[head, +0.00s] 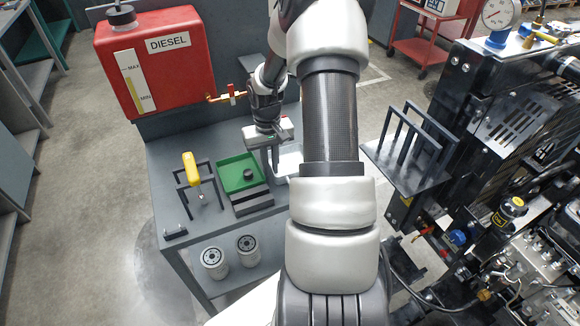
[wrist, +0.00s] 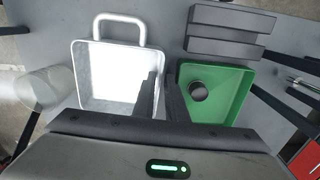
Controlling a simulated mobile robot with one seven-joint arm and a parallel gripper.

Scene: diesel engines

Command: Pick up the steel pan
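The steel pan (wrist: 87,62) is a pale square pan with a loop handle at its far side in the wrist view. In the head view a strip of it (head: 287,168) shows beside my arm, which hides the rest. My gripper (wrist: 163,80) points down at the pan's right wall. One finger is over the pan's inside and the other over the side towards the green tray. The fingers are close together with a narrow gap. I cannot tell whether they touch the wall. In the head view my gripper (head: 272,165) is low over the bench.
A green tray (wrist: 245,75) holding a dark round part (wrist: 198,91) stands right of the pan, close to it. Dark grey blocks (wrist: 228,35) lie behind the tray. A yellow-handled tool (head: 191,170) stands in a rack. A red diesel tank (head: 160,75) stands behind the bench.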

